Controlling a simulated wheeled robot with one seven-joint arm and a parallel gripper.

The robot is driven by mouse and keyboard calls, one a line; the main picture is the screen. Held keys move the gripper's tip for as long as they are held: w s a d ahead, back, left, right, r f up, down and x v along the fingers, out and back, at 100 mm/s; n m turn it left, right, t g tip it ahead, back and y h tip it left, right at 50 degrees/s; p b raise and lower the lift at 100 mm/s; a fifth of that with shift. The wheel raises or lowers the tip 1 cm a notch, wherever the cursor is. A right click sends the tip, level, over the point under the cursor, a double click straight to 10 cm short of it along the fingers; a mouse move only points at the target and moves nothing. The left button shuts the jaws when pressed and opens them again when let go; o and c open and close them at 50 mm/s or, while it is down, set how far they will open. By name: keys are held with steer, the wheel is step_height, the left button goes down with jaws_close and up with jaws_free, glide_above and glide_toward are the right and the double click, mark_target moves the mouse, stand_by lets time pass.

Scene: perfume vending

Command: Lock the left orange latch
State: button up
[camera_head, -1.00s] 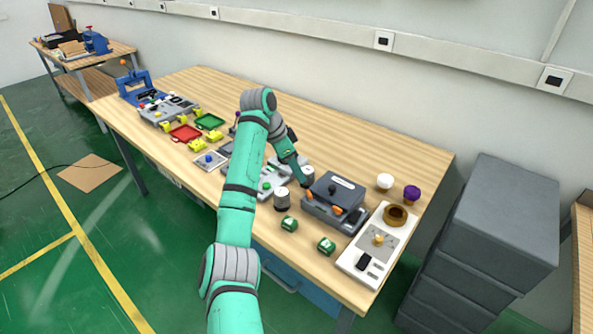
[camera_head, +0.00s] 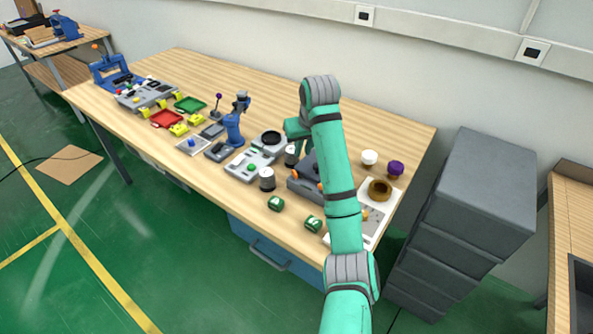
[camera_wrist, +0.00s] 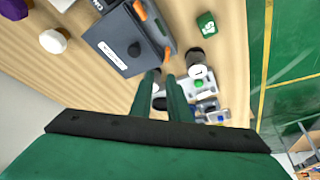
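The dark grey box (camera_wrist: 122,48) with a pale label lies just ahead of my fingers in the wrist view. Two orange latches sit along its edge. The left orange latch (camera_wrist: 167,56) is at the corner closer to my fingertips, and the other orange latch (camera_wrist: 139,10) is near the top of the picture. My gripper (camera_wrist: 161,75) is open, with a narrow gap between its two green fingers and nothing seen held. The fingertips are close below the left latch; I cannot tell if they touch. In the head view my arm covers much of the box (camera_head: 301,188).
A jar (camera_head: 267,179) and green-labelled cubes (camera_head: 275,203) stand left of and in front of the box. A white cup (camera_head: 369,157) and a purple item (camera_head: 396,168) are behind right. A blue press (camera_head: 233,130) stands further left. Grey drawers (camera_head: 470,215) flank the table.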

mark_target(295, 172)
steer(key=shift+n+g, duration=0.3)
steer(key=shift+n, duration=0.4)
steer(key=x, duration=0.3)
steer(key=s+x, duration=0.1)
steer(key=x, duration=0.6)
steer(key=shift+s+a+f, duration=0.25)
steer(key=shift+f, duration=0.3)
steer(key=shift+w+a+f, duration=0.15)
steer(key=shift+a+f, duration=0.1)
steer(key=shift+f, duration=0.1)
jaws_close()
